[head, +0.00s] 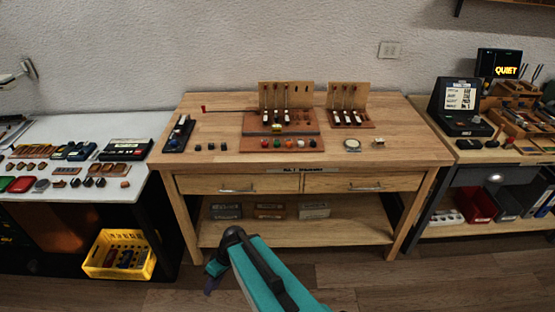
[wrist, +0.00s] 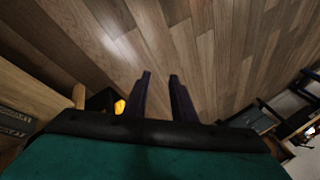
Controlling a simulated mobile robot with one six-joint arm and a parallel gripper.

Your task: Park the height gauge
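I cannot tell for sure which item is the height gauge. A thin dark rod with a red end (head: 203,108) runs along the back left of the wooden workbench (head: 215,120). A small yellow block (head: 277,128) sits at the front of the larger piano action model (head: 250,122), in the middle of the bench. My gripper (wrist: 160,76) is open and empty in the wrist view, its two dark fingers apart over the wood floor. In the head view my gripper (head: 212,277) is low in front of the bench, well away from everything on it.
A smaller action model (head: 350,124) stands right of the large one. A black tray (head: 180,134) is at the bench's left. A white table (head: 70,178) with parts is at left, a yellow crate (head: 119,254) below it. A cluttered bench stands at right. Floor in front is clear.

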